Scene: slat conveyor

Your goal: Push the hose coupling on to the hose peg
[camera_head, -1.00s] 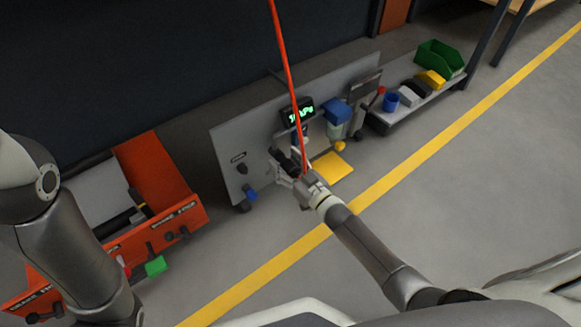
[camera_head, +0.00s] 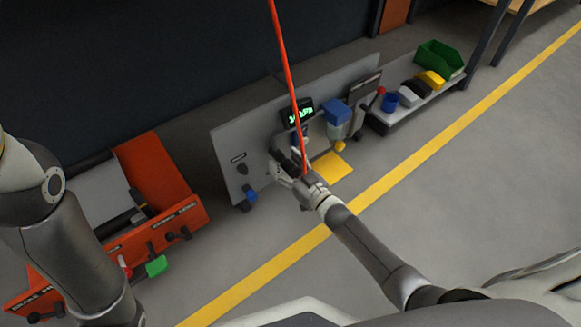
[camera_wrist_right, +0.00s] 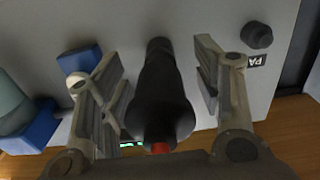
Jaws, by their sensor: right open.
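The hose coupling (camera_wrist_right: 160,95) is a dark, bulb-shaped piece with a narrow front end and the red hose at its back. In the right wrist view its narrow end meets or nearly meets the grey panel; the hose peg is hidden there, so I cannot tell how far on it sits. My right gripper (camera_wrist_right: 158,85) is open, one finger on each side of the coupling, with a visible gap to the right finger. In the head view my right gripper (camera_head: 281,170) is in front of the panel, and the red hose (camera_head: 287,65) hangs down to it. My left gripper is out of view.
The grey panel (camera_head: 228,155) carries a green-lit display (camera_head: 299,114) and a blue block (camera_head: 336,112). A black knob (camera_wrist_right: 257,36) is beside the coupling. An orange unit (camera_head: 160,175) stands left, and a low shelf (camera_head: 425,100) with bins right. The floor in front is clear.

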